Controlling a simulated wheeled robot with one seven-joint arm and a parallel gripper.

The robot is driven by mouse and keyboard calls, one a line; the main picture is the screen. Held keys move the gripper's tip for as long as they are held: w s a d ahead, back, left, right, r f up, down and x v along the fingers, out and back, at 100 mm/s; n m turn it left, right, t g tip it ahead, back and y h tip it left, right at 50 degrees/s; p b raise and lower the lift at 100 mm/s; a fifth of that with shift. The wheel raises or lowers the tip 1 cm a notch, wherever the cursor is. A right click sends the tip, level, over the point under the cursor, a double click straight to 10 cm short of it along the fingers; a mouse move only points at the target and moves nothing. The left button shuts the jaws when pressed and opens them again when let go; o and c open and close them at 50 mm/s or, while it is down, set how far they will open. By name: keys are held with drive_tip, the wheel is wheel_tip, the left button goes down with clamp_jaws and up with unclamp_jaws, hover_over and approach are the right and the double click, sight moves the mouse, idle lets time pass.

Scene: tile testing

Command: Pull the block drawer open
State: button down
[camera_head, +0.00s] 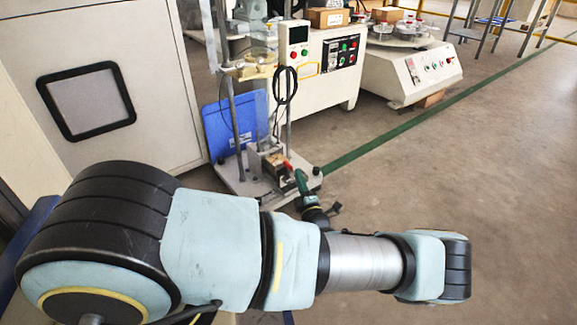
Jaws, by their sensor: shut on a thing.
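The block drawer (272,162) is a small metal unit with a brownish block in it. It sits low on the grey base plate of a test stand (240,181), near the middle of the view. My gripper (290,168) reaches it from the lower right and is shut on the drawer's front, at what looks like its handle. A small red part shows at the contact. The fingertips and the handle are too small to see clearly, and I cannot tell how far the drawer is out. My arm crosses the foreground and hides the floor below.
A blue panel (222,128) leans behind the stand's upright posts. A white cabinet (90,100) stands at the left. Control machines (325,75) stand behind the stand. A green line (400,138) runs over the floor, which is clear at the right.

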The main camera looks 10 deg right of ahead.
drive_tip(key=s, duration=0.1)
drive_tip(key=s+d, duration=0.1)
drive_tip(key=s, duration=0.1)
drive_tip(key=shift+s+d, duration=0.35)
drive_tip(key=shift+d, duration=0.05)
drive_tip(key=c, duration=1.2)
unclamp_jaws()
drive_tip(key=shift+c, duration=0.2)
drive_tip(key=s+p, duration=0.1)
drive_tip(key=s, duration=0.2)
drive_tip(key=s+f+p, duration=0.1)
drive_tip(key=s, duration=0.3)
drive_tip(key=s+p, duration=0.1)
drive_tip(key=s, duration=0.2)
drive_tip(key=shift+s+d+f+p, duration=0.25)
drive_tip(key=shift+s+f+p, duration=0.1)
drive_tip(key=shift+f, duration=0.05)
